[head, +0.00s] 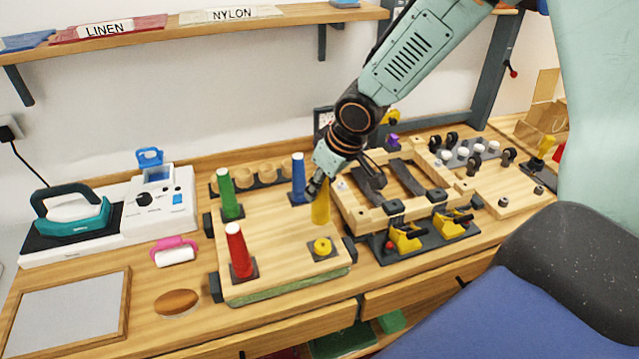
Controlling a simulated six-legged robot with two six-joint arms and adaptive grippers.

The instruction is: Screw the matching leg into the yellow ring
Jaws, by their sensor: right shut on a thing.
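The yellow ring (322,246) sits on a dark square plate at the front right corner of a wooden board (285,262). My right gripper (316,190) is shut on the yellow leg (320,210) and holds it upright, just behind the ring in the picture. Whether the leg's lower end touches anything is not clear. The green leg (227,192), red leg (238,250) and blue leg (298,177) stand upright at the board's other corners. My left gripper is out of view.
A wooden frame (375,222) with yellow clamps (405,238) stands right of the board. A pink-handled roller (174,252), an oval wooden piece (177,302) and a teal iron (72,215) lie to the left. Wooden knobs (268,172) line the back.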

